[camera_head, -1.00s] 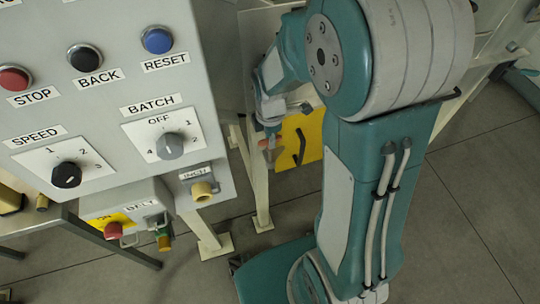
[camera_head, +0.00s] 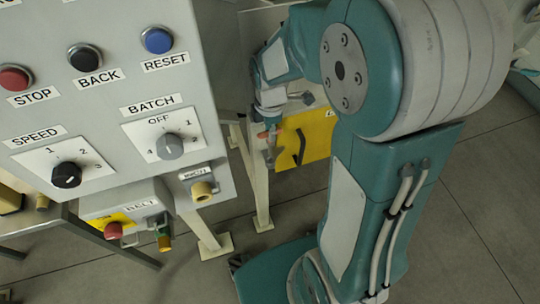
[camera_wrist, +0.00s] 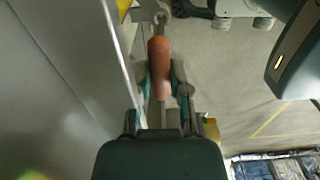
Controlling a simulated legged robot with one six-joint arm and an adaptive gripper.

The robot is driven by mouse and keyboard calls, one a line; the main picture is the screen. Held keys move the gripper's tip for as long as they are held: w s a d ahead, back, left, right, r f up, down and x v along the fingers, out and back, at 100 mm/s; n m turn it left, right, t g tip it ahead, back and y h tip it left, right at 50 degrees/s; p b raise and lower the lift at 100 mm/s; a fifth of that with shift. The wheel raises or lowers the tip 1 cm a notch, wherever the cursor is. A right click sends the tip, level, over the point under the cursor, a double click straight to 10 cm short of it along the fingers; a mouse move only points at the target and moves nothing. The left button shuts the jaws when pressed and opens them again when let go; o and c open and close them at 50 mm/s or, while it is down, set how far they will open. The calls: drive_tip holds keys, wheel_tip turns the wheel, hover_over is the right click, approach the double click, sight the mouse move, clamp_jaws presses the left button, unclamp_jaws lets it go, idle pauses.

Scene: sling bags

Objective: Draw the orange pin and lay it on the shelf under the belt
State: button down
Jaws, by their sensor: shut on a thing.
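The orange pin (camera_wrist: 159,68) shows in the wrist view as an orange grip with a thin grey rod on the near side and a grey metal ring (camera_wrist: 154,13) at its far end. My gripper (camera_wrist: 162,80) has its teal fingers on both sides of the pin and is shut on it. In the head view my gripper (camera_head: 268,134) is small, beside a yellow panel, with a bit of the orange pin (camera_head: 278,131) showing. Whether the rod still sits in a hole cannot be told. I cannot make out the shelf under the belt.
A grey control box (camera_head: 100,110) with buttons and dials fills the left of the head view. The yellow panel (camera_head: 312,138) with a black mark is behind my gripper. A pale frame leg (camera_head: 256,180) stands close by. A grey wall (camera_wrist: 65,70) runs along the wrist view's left.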

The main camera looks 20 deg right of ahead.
drive_tip(key=shift+r, duration=0.2)
drive_tip(key=shift+r, duration=2)
drive_tip(key=shift+s, duration=0.15)
